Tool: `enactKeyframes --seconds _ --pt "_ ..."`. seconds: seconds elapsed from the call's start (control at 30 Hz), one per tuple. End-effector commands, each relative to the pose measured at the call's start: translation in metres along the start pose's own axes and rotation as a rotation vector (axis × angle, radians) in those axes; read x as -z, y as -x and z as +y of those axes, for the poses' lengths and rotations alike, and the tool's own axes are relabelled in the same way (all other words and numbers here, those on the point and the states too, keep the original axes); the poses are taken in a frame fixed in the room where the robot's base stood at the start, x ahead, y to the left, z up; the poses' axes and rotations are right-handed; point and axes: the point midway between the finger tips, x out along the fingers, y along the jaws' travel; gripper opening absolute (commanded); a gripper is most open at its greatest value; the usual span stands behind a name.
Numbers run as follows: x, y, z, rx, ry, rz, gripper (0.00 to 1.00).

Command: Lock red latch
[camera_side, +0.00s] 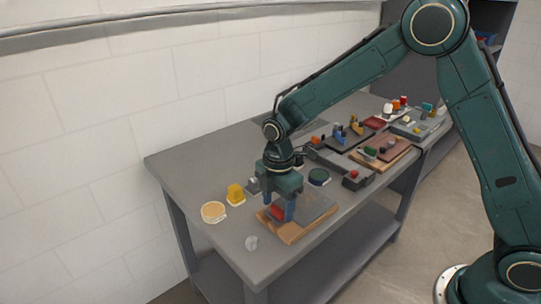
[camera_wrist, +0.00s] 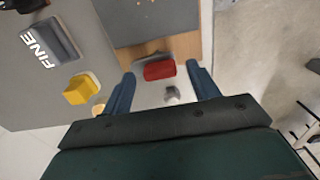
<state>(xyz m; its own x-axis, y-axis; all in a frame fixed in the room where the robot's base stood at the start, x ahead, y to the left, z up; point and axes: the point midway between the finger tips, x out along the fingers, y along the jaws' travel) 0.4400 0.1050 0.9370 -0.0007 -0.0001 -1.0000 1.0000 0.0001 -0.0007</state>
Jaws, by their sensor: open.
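The red latch (camera_wrist: 160,70) is a small red block at the end of a wooden board (camera_wrist: 186,44) with a grey plate on it. In the wrist view it lies between my gripper's two blue fingers (camera_wrist: 160,80), near their tips. The fingers are spread apart, with a visible gap on each side of the block. In the side view the red latch (camera_side: 278,212) shows beside the blue fingers of my gripper (camera_side: 286,208), which point down over the board. Whether the fingertips touch the board cannot be told.
A yellow block (camera_side: 236,194), a round tan-rimmed dish (camera_side: 213,212) and a small grey piece (camera_side: 251,243) stand left of the board. Several more boards fill the table's far end.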

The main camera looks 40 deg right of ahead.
Motion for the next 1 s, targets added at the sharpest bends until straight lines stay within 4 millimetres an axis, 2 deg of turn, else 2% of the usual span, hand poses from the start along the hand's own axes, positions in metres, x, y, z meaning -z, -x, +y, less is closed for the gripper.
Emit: enactKeyframes --seconds 0.37,0.47,0.6,0.63,1.0 --pt "0.0 -0.0048 0.0001 -0.001 0.0 0.0 0.6" --pt "0.0 -0.0048 0.0001 -0.001 0.0 0.0 0.44" --pt "0.0 -0.0047 0.0001 -0.001 0.0 0.0 0.17" --pt "0.0 -0.0047 0.0001 -0.001 0.0 0.0 0.15" --pt "0.0 -0.0044 0.0001 -0.001 -0.04 0.0 0.15"
